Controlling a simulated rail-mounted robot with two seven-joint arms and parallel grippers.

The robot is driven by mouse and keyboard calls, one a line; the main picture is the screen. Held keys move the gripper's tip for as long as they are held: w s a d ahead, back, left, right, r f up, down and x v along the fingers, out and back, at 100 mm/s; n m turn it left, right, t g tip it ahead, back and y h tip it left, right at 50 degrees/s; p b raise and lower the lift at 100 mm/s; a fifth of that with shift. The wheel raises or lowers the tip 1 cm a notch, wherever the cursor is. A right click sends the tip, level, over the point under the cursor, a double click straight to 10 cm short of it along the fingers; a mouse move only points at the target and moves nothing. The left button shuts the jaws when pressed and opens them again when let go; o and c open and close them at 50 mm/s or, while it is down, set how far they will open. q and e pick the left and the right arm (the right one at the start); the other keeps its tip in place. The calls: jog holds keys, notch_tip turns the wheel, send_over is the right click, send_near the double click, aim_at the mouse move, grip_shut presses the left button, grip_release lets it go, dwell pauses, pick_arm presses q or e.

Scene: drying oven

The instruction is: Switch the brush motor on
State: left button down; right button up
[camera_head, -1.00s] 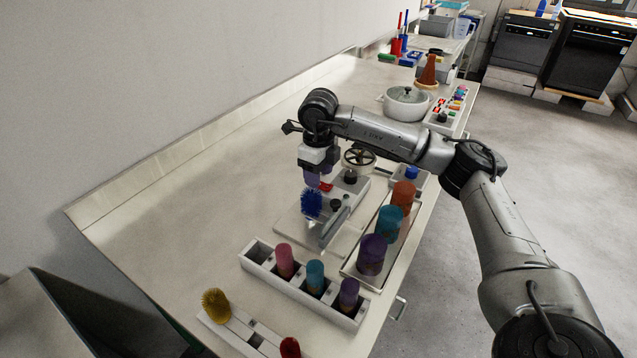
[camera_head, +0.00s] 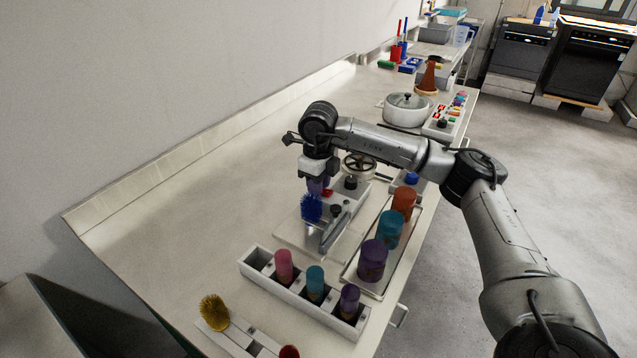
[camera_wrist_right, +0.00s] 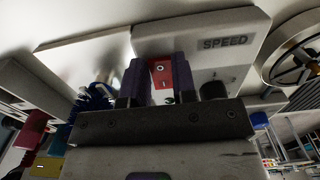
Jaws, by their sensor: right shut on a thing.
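The brush machine (camera_head: 296,236) stands mid-table, a pale unit with a blue bristle brush (camera_head: 311,208) at its near side. The brush also shows at the left in the right wrist view (camera_wrist_right: 92,100). My right gripper (camera_head: 319,189) points down over the housing. Its purple fingers are shut on the red switch, one on each side, and partly hide it. My left gripper is not in view.
A handwheel (camera_head: 359,164) stands just right of my right gripper. A tray (camera_head: 349,276) with several coloured cylinders and a rack (camera_head: 242,262) with three more stand nearer. A white pot (camera_head: 405,109) is farther back. The table's left side is clear.

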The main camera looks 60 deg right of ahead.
jog(key=shift+c, duration=0.7)
jog(key=shift+s+f+t+b, duration=0.15)
jog(key=shift+s+t+b, duration=0.15)
jog(key=shift+t+b, duration=0.85)
jog(key=shift+r+t, duration=0.25)
jog(key=shift+t, duration=0.1)
jog(key=o, duration=0.9)
jog(key=shift+r, duration=0.1)
